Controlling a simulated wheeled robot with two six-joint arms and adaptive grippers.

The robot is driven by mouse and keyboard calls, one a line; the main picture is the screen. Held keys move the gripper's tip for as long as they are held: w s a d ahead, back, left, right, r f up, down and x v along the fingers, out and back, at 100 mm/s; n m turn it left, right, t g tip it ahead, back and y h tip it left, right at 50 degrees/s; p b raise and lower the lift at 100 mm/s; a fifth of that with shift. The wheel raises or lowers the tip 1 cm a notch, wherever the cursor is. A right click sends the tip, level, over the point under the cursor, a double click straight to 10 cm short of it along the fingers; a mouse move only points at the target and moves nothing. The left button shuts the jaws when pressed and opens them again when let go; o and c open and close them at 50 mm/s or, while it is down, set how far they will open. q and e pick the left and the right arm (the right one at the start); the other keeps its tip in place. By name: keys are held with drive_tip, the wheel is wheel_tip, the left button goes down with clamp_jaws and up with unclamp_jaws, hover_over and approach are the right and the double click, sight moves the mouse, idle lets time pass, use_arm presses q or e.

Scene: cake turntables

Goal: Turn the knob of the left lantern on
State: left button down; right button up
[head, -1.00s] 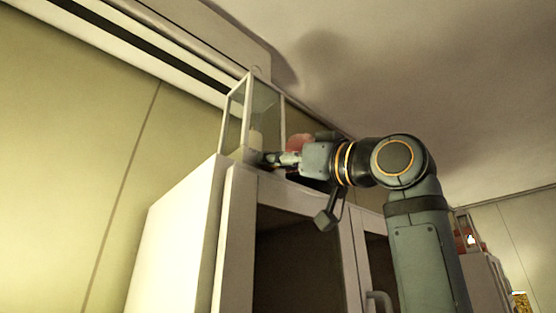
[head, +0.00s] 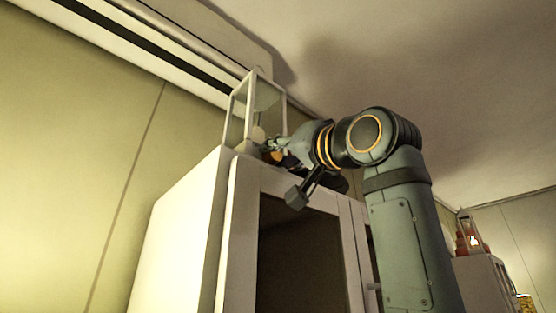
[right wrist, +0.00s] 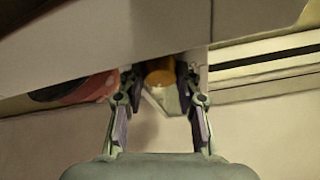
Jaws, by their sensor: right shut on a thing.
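The left lantern (head: 238,110), a tall clear box with a pale frame, stands on top of the white cabinet (head: 180,225) in the head view. A pale candle-like shape (head: 257,134) shows inside it. My right gripper (head: 268,145) is at the lantern's lower right side. In the right wrist view, an orange-brown rounded knob (right wrist: 160,77) sits between the fingertips of my right gripper (right wrist: 157,84), which is shut on it. The fingers partly hide the knob's sides. My left gripper is out of view.
A red object (right wrist: 78,92) lies beside the fingers in the right wrist view. A second lantern (head: 470,232) with a bright flame stands on another cabinet at the far right. The cabinet's dark door panel (head: 300,255) is below my arm.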

drive_tip(key=shift+m+h, duration=0.4)
drive_tip(key=shift+m, duration=0.5)
drive_tip(key=o, duration=0.9)
drive_tip(key=shift+o, duration=1.3)
drive_tip(key=shift+s+d, duration=0.2)
drive_tip(key=shift+s+d+f, duration=0.1)
drive_tip(key=shift+s, duration=0.2)
drive_tip(key=v, duration=1.1)
drive_tip(key=shift+s+f, duration=0.1)
drive_tip(key=shift+f, duration=0.05)
